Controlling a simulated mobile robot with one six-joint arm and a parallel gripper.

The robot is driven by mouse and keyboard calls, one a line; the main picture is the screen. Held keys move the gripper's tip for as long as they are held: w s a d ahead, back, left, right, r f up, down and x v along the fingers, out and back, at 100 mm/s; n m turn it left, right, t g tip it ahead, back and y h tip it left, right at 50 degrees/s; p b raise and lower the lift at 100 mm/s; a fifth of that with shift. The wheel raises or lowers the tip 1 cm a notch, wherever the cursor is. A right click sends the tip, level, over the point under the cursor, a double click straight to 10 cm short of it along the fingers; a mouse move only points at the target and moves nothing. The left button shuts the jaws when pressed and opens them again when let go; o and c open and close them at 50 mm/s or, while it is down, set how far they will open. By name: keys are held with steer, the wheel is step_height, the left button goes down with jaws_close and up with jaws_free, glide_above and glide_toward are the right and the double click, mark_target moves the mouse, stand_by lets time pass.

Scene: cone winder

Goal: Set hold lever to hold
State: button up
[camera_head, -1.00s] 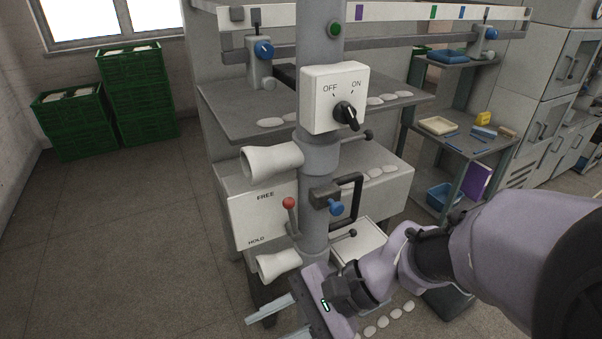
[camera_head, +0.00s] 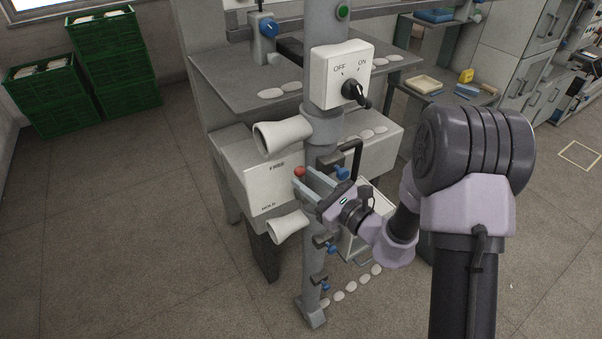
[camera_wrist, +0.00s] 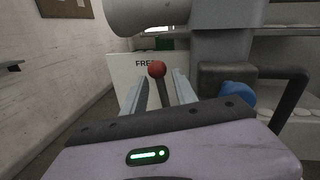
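The hold lever's red ball knob (camera_head: 300,171) stands in front of the white panel (camera_head: 262,195), which reads FREE at the top and HOLD at the lower left. The lever points up, with its knob nearer the FREE marking. In the wrist view the red knob (camera_wrist: 157,69) and its dark stem stand between my two grey fingers, just below the word FREE. My gripper (camera_head: 302,178) is open around the lever, with gaps visible on both sides in the wrist view. The lever's lower stem is hidden behind my gripper in the head view.
White cones (camera_head: 282,135) sit above and below the panel on the grey post. An OFF/ON switch box (camera_head: 342,77) is above. A black handle (camera_head: 358,160) and blue knob (camera_head: 343,173) are close to the right of my gripper. Floor at left is clear.

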steer(key=shift+x, duration=1.35)
jaws_close()
stand_by(0.4)
